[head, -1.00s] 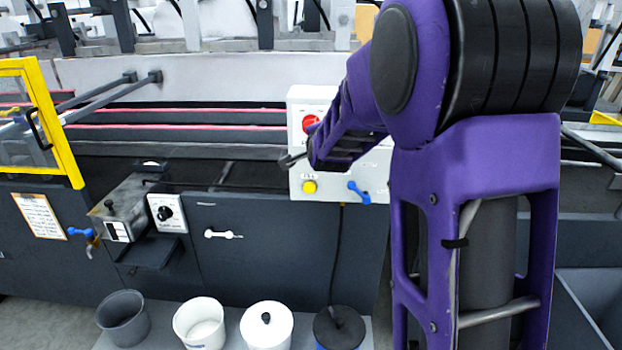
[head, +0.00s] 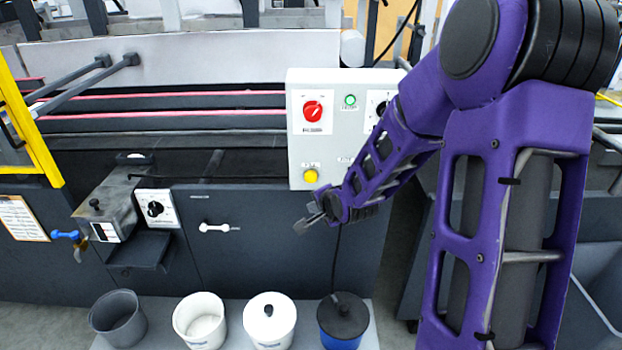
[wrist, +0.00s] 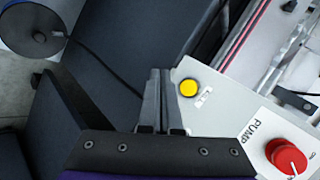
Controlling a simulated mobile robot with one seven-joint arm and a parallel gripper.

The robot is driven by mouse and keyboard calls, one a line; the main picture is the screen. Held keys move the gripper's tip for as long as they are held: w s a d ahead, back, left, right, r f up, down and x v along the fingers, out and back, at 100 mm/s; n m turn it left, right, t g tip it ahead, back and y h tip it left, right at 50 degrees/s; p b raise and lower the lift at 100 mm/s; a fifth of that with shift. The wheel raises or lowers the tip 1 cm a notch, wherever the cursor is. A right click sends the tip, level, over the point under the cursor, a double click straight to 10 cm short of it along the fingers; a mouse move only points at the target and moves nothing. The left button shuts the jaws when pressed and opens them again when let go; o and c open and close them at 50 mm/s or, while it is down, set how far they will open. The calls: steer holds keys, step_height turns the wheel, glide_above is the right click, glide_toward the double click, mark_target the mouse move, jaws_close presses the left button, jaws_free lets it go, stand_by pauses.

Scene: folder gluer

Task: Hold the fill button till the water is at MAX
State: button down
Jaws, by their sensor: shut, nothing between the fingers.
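A round yellow button (head: 311,176) sits low on the left of a pale control box (head: 300,128). It also shows in the wrist view (wrist: 188,87), with a small label beside it that is too blurred to read, so I cannot tell for sure that it is the fill button. My gripper (head: 309,223) is shut and empty, in front of the machine and just below the box in the head view. In the wrist view my fingers (wrist: 158,76) lie together to the left of the button, apart from it. I cannot make out a water level or a MAX mark.
A red knob (head: 313,111) marked PUMP in the wrist view and a green button (head: 350,101) are on the box. A metal unit (head: 110,205) with a small gauge and a dial box (head: 157,209) stand left. A black cable hangs below the box.

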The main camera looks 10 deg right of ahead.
steer(key=shift+w, duration=0.15)
glide_toward(310, 182)
steer(key=shift+w+a+f, duration=0.25)
steer(key=shift+w+f, duration=0.25)
steer(key=shift+f, duration=0.25)
steer(key=shift+w+a+f, duration=0.25)
steer(key=shift+w+f, duration=0.2)
steer(key=shift+f, duration=0.25)
steer(key=shift+w+a+f, duration=0.2)
steer(key=shift+w+f, duration=0.3)
steer(key=shift+f, duration=0.25)
steer(key=shift+w, duration=0.1)
steer(key=shift+w+d+p, duration=0.1)
steer(key=shift+w+p, duration=0.2)
steer(key=shift+p, duration=0.05)
steer(key=shift+w+d, duration=0.1)
steer(key=shift+w, duration=0.45)
stand_by(4.3)
